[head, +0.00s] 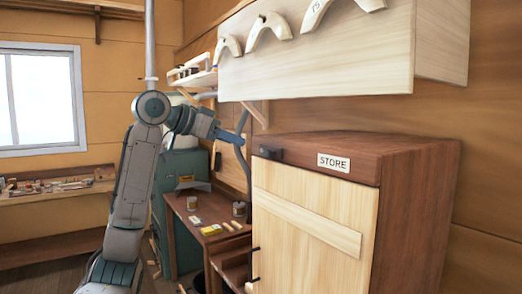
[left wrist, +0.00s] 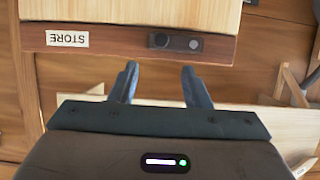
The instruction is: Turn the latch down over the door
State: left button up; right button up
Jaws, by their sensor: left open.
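The dark latch (head: 268,153) is on the brown top rail of the cabinet, above the upper left corner of the pale wooden door (head: 295,205). In the left wrist view, which is upside down, the latch (left wrist: 175,42) lies lengthwise along the rail, clear of the door (left wrist: 130,12). The door looks shut. My left gripper (head: 236,138) is in front of the cabinet, just left of the latch in the head view. In the left wrist view my left gripper (left wrist: 159,68) is open, with nothing between its fingers, apart from the latch. My right gripper is not in view.
A STORE label (head: 334,162) is on the same rail. A pale wooden wall box (head: 330,65) with curved pieces hangs above the cabinet. A low brown table (head: 190,228) with small items stands left of the cabinet. A workbench (head: 65,196) is below the window.

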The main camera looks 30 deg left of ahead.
aim_at(266, 153)
pick_arm(q)
jog(key=p+x, duration=0.4)
jog(key=x, duration=0.5)
jog(key=shift+w+d, duration=0.1)
jog(key=shift+w, duration=0.1)
jog(key=shift+w+d+f, duration=0.15)
jog(key=shift+w+f, duration=0.25)
jog(key=shift+w, duration=0.25)
grip_shut()
